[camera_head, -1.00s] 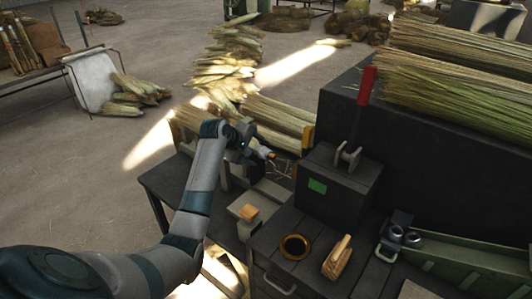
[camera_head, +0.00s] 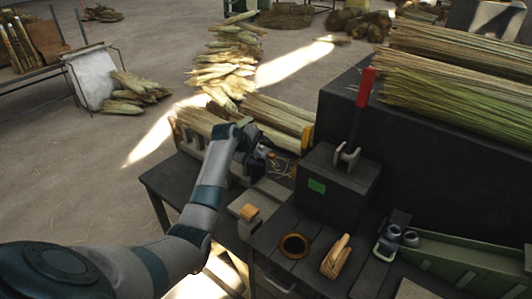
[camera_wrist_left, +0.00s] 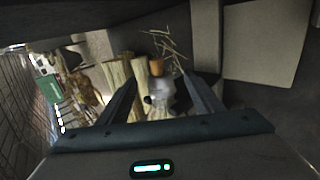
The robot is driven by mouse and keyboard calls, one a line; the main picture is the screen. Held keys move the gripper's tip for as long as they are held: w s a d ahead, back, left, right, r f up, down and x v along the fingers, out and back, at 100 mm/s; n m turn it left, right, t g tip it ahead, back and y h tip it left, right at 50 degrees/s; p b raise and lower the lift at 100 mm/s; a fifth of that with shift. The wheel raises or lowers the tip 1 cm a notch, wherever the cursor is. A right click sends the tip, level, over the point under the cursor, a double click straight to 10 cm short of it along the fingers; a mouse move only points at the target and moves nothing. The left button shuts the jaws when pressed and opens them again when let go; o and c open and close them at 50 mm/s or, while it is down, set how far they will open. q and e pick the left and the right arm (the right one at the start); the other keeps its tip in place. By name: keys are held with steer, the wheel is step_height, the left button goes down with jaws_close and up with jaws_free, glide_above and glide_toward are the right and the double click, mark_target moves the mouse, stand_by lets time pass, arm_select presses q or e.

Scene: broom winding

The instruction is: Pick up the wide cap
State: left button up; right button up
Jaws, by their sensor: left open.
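I cannot tell for sure which thing is the wide cap. A dark ring with a brass-coloured rim (camera_head: 295,245) lies flat on the bench top, and two small grey hollow cylinders (camera_head: 401,235) stand further right. My left gripper (camera_head: 272,156) is at the back left of the bench, left of the dark box, apart from all of these. In the left wrist view its two fingers (camera_wrist_left: 162,92) are spread. A pale grey-white piece with an orange-brown end (camera_wrist_left: 157,69) shows between or beyond them; whether they touch it is unclear. My right gripper is not in view.
A wooden-handled tool (camera_head: 337,257) lies beside the ring. A green tray (camera_head: 462,258) is at the right. Straw bundles (camera_head: 275,118) lie behind the gripper.

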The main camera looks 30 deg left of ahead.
mark_target(266, 154)
arm_select(q)
steer(key=shift+x, duration=1.3)
steer(key=c, duration=1.4)
steer(key=shift+r, duration=0.1)
